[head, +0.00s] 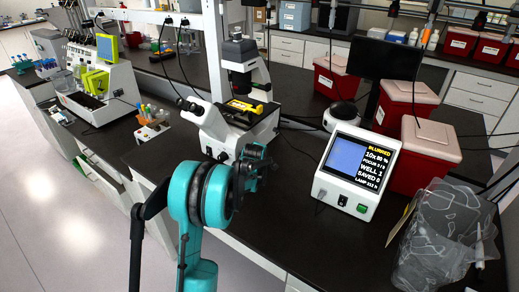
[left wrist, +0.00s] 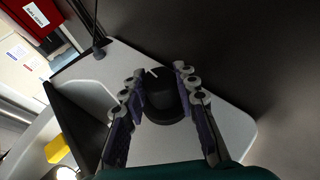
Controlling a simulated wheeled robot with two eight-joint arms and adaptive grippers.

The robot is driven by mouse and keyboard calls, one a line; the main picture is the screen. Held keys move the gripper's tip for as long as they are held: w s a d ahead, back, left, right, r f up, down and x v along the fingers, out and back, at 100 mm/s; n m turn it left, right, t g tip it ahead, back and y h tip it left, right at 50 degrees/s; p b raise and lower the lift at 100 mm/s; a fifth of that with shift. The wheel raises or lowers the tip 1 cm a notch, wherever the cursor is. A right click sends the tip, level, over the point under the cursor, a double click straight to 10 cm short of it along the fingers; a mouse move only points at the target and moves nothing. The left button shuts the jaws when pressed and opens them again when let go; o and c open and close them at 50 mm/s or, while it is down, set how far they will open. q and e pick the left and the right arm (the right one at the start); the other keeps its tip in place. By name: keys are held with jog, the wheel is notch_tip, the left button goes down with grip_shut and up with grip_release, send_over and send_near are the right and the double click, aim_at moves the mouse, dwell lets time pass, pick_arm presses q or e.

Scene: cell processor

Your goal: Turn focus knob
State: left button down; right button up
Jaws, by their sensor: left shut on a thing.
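The white microscope (head: 212,128) stands on the black bench at the middle of the head view, with a yellow holder (head: 243,106) on its stage. The black focus knob (left wrist: 164,98) is on the white microscope body in the left wrist view; a short white mark shows at its edge. My left gripper (left wrist: 160,76) is shut on the knob, one finger on each side. In the head view my teal left arm hides most of the gripper and the gripped knob. The white monitor box (head: 357,172) has a screen reading "BLURRED", "10x 80 %", "WELL 1" and "SAVED 0". My right gripper is out of view.
A clear crumpled bag (head: 440,235) lies at the bench's right front. Red bins with pale lids (head: 427,160) and a dark display (head: 385,60) stand behind the monitor box. A tube rack (head: 152,128) sits left of the microscope. Bare bench lies between microscope and box.

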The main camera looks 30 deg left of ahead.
pick_arm(q)
jog(key=shift+g+p, duration=0.7)
jog(key=shift+g, duration=0.1)
jog(key=c, duration=1.1)
grip_release()
jog(key=shift+c, duration=0.2)
jog(key=v, duration=1.2)
jog(key=shift+w, duration=0.1)
